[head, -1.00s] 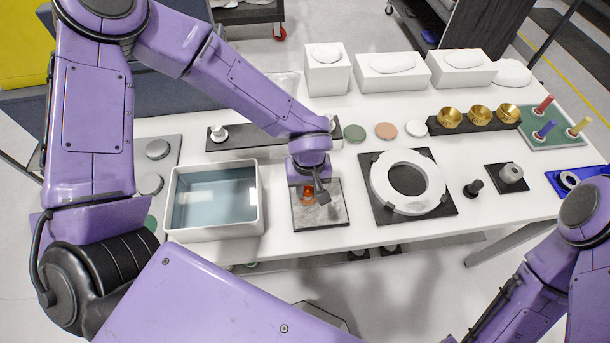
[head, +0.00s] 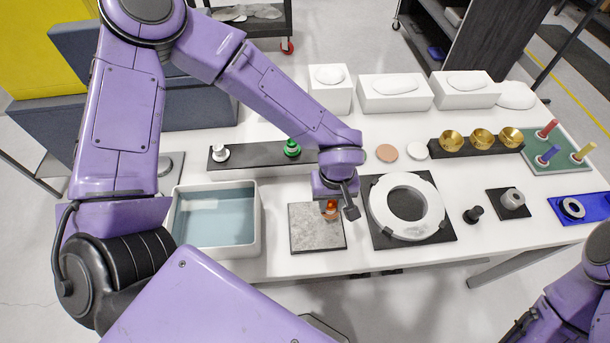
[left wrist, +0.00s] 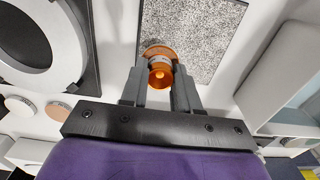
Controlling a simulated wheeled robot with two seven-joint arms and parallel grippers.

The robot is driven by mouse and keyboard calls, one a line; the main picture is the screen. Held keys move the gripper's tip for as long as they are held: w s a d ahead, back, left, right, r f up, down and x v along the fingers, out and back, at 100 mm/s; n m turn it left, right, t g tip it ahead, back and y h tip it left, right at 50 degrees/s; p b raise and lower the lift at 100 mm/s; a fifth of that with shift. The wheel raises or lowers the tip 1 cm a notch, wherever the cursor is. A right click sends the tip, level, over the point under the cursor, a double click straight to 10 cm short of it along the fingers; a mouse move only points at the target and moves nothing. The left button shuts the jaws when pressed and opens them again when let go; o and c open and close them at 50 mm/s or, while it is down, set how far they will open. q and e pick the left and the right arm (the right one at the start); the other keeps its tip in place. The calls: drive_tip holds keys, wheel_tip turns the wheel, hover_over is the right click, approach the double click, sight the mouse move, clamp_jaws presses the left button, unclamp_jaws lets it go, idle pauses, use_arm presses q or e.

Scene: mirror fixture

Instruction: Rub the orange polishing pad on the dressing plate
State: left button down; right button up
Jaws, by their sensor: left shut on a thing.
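My left gripper (head: 335,203) is shut on the orange polishing pad (head: 331,210), a small round orange piece with a grip. It points down at the upper right edge of the dressing plate (head: 312,236), a grey speckled square on a dark base. In the left wrist view the pad (left wrist: 160,70) sits between both fingers (left wrist: 159,88), overlapping the near edge of the plate (left wrist: 200,30). I cannot tell whether its face touches the plate. My right gripper is out of view; only part of my right arm shows at the lower right.
A water-filled tray (head: 257,225) stands left of the plate. A white ring on a black base (head: 435,238) is close on the right. A dark rack (head: 250,155) with white and green knobs lies behind. White blocks (head: 395,98) line the back.

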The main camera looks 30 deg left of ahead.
sight(331, 205)
use_arm(q)
drive_tip(key=shift+r, duration=0.75)
drive_tip(key=shift+w+r, duration=0.15)
drive_tip(key=shift+r, duration=1.55)
